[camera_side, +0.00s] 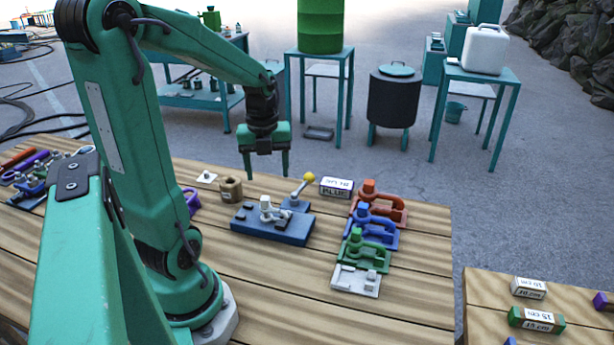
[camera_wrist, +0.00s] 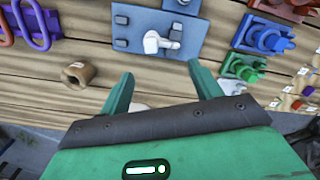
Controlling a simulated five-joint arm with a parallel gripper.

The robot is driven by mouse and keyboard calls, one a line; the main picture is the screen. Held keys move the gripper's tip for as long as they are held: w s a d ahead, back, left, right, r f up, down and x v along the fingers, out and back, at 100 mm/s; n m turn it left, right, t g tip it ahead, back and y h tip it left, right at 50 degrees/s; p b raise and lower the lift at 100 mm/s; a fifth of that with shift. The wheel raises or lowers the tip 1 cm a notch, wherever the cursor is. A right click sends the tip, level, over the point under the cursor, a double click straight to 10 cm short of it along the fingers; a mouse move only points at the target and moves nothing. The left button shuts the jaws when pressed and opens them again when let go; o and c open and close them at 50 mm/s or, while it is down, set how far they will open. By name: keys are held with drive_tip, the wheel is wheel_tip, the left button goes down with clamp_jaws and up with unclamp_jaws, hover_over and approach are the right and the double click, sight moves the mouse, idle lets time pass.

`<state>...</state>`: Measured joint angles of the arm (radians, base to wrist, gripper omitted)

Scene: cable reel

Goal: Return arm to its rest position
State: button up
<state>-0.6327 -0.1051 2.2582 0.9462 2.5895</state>
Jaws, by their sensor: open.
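My green arm rises from its base at the left front of the wooden table. My gripper (camera_side: 266,165) hangs above the far edge of the table, fingers pointing down, apart and empty. In the wrist view my gripper (camera_wrist: 162,95) shows two green fingers spread with nothing between them. A tan cable reel or ring (camera_side: 230,189) lies just left of and below the gripper in the side view; it also shows in the wrist view (camera_wrist: 79,73). A blue base with a white clamp and a yellow-knobbed lever (camera_side: 272,222) stands in the middle of the table.
Red, blue and green (camera_side: 366,250) fixtures stand in a row at the right, beside a white plate (camera_side: 356,281). A box labelled BLUE (camera_side: 336,187) lies near the back edge. Purple rings (camera_side: 192,201) and tools are at the left. A second table (camera_side: 484,323) holds labelled blocks.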

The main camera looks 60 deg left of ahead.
drive_tip(key=s+d+r+n+t, duration=0.1)
drive_tip(key=d+r+n, duration=0.3)
drive_tip(key=d+n, duration=0.5)
drive_tip(key=s+d+r+n+t, duration=0.1)
drive_tip(key=d+r+n+t, duration=0.3)
drive_tip(key=d+n, duration=0.4)
drive_tip(key=n, duration=0.5)
drive_tip(key=shift+d, duration=0.4)
